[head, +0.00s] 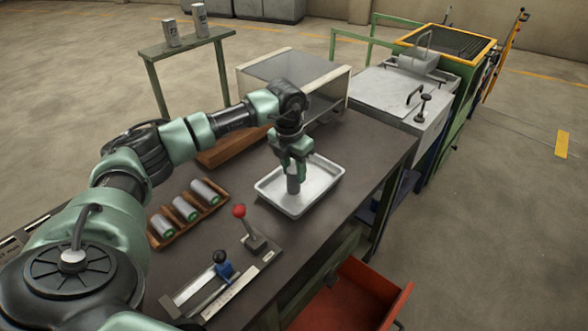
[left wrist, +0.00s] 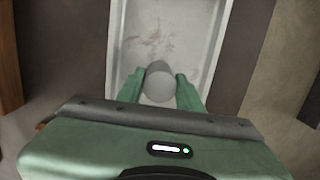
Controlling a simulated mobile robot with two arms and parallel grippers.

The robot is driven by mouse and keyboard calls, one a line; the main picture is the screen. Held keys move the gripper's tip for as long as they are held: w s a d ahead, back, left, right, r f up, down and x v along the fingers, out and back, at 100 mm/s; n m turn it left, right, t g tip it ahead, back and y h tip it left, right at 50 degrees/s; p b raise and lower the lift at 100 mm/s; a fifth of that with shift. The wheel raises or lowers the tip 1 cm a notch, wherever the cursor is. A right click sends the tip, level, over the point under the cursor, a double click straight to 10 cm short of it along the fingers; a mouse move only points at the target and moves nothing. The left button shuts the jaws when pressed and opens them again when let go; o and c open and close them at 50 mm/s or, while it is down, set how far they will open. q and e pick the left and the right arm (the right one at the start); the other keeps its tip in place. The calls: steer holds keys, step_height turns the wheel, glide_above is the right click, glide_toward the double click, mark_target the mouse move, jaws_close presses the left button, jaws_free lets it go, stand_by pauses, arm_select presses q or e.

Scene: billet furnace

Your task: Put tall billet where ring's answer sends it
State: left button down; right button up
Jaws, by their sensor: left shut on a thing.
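My left gripper (head: 292,168) is shut on a grey cylindrical billet (head: 293,184), held upright over the white tray (head: 327,186). In the left wrist view the billet's round end (left wrist: 158,80) shows between the green fingers, with the tray floor (left wrist: 165,30) behind it. Whether the billet touches the tray floor I cannot tell. Its full height is partly hidden by the fingers. I cannot make out a ring for certain. My right gripper is not in view.
A wooden rack (head: 157,243) holds three grey cylinders with green ends. A red-knobbed lever (head: 240,212) and a blue-clamped fixture (head: 222,268) stand in front. A red drawer (head: 372,290) is open. Two labelled canisters (head: 172,32) stand on a green stand (head: 184,43). A glass-topped box (head: 290,72) is behind.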

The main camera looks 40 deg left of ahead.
arm_select(q)
steer(key=c, duration=0.9)
jaws_free()
steer(key=shift+r, duration=0.15)
steer(key=shift+s+r+b, duration=0.25)
steer(key=shift+r+b, duration=0.15)
steer(key=shift+r, duration=1.55)
steer(key=shift+s+r+b, duration=0.25)
steer(key=shift+r+b, duration=0.15)
steer(key=shift+r, duration=1.6)
steer(key=shift+s+r+b, duration=0.25)
steer(key=shift+r+b, duration=0.15)
steer(key=shift+r, duration=1.55)
